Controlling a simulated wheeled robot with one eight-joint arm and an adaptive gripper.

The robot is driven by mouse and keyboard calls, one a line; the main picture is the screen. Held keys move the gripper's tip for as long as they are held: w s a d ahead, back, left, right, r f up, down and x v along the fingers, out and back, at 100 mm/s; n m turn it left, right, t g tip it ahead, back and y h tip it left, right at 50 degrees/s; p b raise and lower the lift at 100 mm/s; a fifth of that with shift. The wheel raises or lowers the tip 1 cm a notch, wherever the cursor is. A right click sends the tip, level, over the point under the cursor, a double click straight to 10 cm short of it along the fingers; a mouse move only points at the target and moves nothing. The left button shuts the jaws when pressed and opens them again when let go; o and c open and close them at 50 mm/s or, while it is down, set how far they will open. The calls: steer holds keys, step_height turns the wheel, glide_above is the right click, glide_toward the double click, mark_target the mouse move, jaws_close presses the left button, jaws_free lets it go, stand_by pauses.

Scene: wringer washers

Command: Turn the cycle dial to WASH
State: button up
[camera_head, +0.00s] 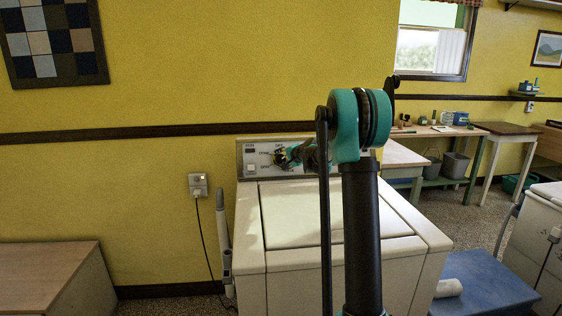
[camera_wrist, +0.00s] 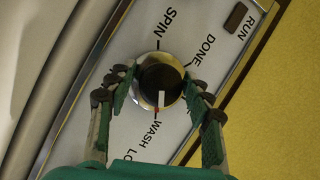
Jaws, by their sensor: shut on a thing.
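The cycle dial (camera_wrist: 160,84) is a round black knob with a silver skirt on the washer's control panel (camera_wrist: 118,62). Its white pointer line points down in the wrist view, at or very near the red mark beside the WASH label (camera_wrist: 150,134). SPIN, DONE and part of another label starting LO stand around it. My gripper (camera_wrist: 158,86) is shut on the dial, one finger on each side. In the head view my gripper (camera_head: 290,156) is at the panel and hides most of the dial.
The white washer (camera_head: 285,215) stands against the yellow wall, with its lid closed. A RUN label and dark window (camera_wrist: 236,17) sit at the panel's end. A blue platform (camera_head: 485,285) is at right, a wooden-topped box (camera_head: 40,270) at left. A cord hangs from the wall outlet (camera_head: 198,184).

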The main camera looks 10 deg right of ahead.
steer(key=o, duration=0.9)
steer(key=shift+w+a, duration=0.15)
steer(key=shift+w, duration=0.1)
steer(key=shift+o, duration=0.2)
steer(key=shift+s, duration=0.2)
steer(key=shift+s+d+r, duration=0.15)
steer(key=shift+s+d, duration=0.05)
steer(key=shift+d, duration=0.1)
steer(key=v, duration=1.1)
steer(key=shift+s, duration=0.1)
